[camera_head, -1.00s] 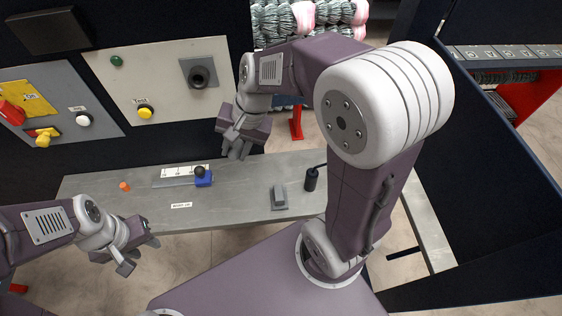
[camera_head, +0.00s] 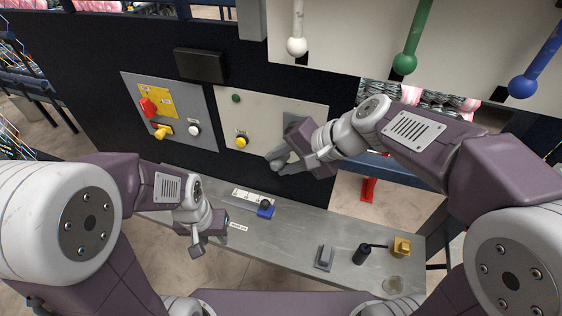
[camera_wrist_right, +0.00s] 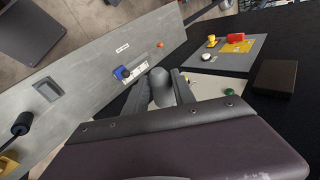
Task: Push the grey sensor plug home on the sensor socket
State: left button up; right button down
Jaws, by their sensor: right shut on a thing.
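My right gripper (camera_head: 279,165) is in front of the lower right part of the pale panel. It is shut on a grey rounded plug, which shows between the fingers in the right wrist view (camera_wrist_right: 161,88). The grey mounting plate of the sensor socket (camera_head: 291,120) shows above the gripper. The gripper and wrist cover most of the socket, so I cannot tell whether the plug touches it. My left gripper (camera_head: 211,246) is open and empty at the front edge of the bench, apart from the panel.
The grey bench (camera_head: 290,235) runs below the panel. It carries a blue block with a black knob (camera_head: 265,209), a grey block (camera_head: 325,257), a black cylinder (camera_head: 362,254) and a yellow block (camera_head: 402,246). A yellow button (camera_head: 241,142) sits left of the socket plate.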

jog(key=shift+w+d+f, duration=0.1)
jog(key=shift+w+d, duration=0.1)
jog(key=shift+w, duration=0.15)
jog(key=w, duration=0.3)
jog(key=w+f, duration=0.1)
jog(key=shift+w+d, duration=0.15)
jog(key=shift+d, duration=0.35)
jog(key=shift+a+r+b, duration=0.1)
jog(key=shift+a+b, duration=0.15)
jog(key=shift+b, duration=0.05)
jog(key=shift+d, duration=0.2)
jog(key=w, duration=0.1)
jog(key=w+d, duration=0.1)
jog(key=w+f, duration=0.1)
jog(key=w, duration=0.1)
jog(key=shift+d, duration=0.2)
dwell(1.1)
